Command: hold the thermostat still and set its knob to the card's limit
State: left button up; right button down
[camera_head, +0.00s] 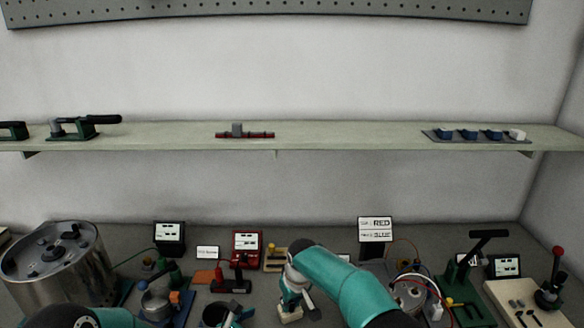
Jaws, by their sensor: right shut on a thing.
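My right arm comes in from the lower right. Its gripper (291,310) points down at the bench front, shut on a small pale block-like part that I cannot identify for sure. My left arm shows at the lower left edge. A teal and grey piece near a dark round cup (212,315) may be its gripper, but its jaws are not clear. Cards stand at the back: a white sign with RED and BLUE lines (375,229) and a small white card (207,252). I cannot tell which thing is the thermostat, and its knob is not made out.
A large steel drum (58,265) stands at the left. A red-framed display (247,246) and a black-framed display (169,238) stand at the back. A green press (464,290) and a cream board (525,306) are at the right. A shelf (330,137) runs above. The bench is crowded.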

aim_at(280, 317)
pick_arm(q)
jog(key=x, duration=0.9)
jog(key=shift+s+a, duration=0.1)
jog(key=shift+s, duration=0.05)
jog(key=c, duration=1.6)
jog(key=o, duration=0.7)
jog(key=shift+f, duration=0.1)
jog(key=c, duration=0.7)
